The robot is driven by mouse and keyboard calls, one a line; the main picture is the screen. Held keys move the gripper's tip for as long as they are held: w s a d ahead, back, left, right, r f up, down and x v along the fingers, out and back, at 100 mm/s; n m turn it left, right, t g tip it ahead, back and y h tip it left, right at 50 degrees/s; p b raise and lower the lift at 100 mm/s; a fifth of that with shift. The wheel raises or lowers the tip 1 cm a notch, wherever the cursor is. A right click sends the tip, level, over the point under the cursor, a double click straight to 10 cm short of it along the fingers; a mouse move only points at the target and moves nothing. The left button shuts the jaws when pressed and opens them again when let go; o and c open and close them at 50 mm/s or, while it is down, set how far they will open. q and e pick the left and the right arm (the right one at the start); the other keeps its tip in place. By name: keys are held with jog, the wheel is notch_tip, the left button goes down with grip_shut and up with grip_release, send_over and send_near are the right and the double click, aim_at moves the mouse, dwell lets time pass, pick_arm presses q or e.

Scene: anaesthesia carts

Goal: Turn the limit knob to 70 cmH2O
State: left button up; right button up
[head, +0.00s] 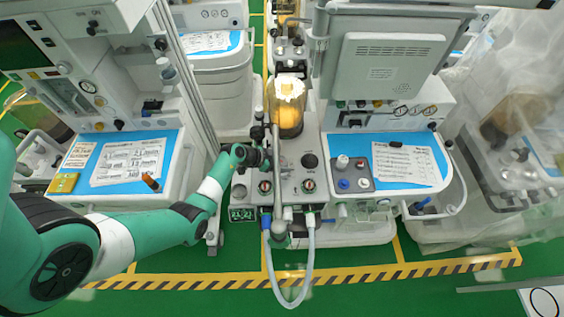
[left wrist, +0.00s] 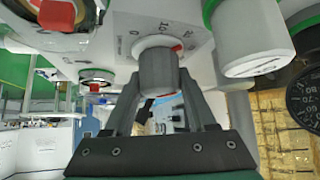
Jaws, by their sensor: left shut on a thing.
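The limit knob, a grey cylinder (left wrist: 158,72), stands out from a white housing (left wrist: 200,15) in the left wrist view. A numbered scale surrounds its base; I can read 0 and 10, and a red mark shows at the base on the right. Its exact setting is unclear. My left gripper (left wrist: 158,88) is shut on this knob, with a grey finger on each side. In the head view, my left gripper (head: 257,157) reaches the left side of the middle machine (head: 290,180), and the knob is hidden there. My right gripper is not in view.
A black numbered dial (left wrist: 304,95) and a white green-ringed cylinder (left wrist: 250,38) are close on the right in the left wrist view. An amber canister (head: 288,118) stands behind the gripper, and a looped hose (head: 311,265) hangs in front. Carts flank both sides.

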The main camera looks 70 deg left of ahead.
pick_arm(q)
jog(key=shift+r+m+h+p, duration=0.15)
jog(key=shift+m+h+p, duration=0.2)
jog(key=shift+m+h, duration=0.2)
grip_shut()
jog(key=shift+a+m+h, duration=0.1)
jog(key=shift+m+h, duration=0.15)
jog(key=shift+m, duration=0.2)
grip_release()
jog(key=shift+f+m+h+b, duration=0.25)
jog(key=shift+m+h+b, duration=0.15)
jog(key=shift+m+h, duration=0.4)
jog(key=m+g+h+b, duration=0.1)
jog(key=m+b, duration=0.1)
jog(key=b, duration=0.2)
jog(key=m+g+h+b, duration=0.1)
jog(key=m+h+b, duration=0.1)
jog(key=m+b, duration=0.1)
jog(key=shift+f+m+g+b, duration=0.15)
jog(key=shift+m+g+b, duration=0.15)
jog(key=shift+g+b, duration=0.15)
jog(key=shift+r+m+g+h+b, duration=0.25)
jog(key=shift+m+h+b, duration=0.2)
jog(key=shift+b, duration=0.4)
jog(key=o, duration=1.4)
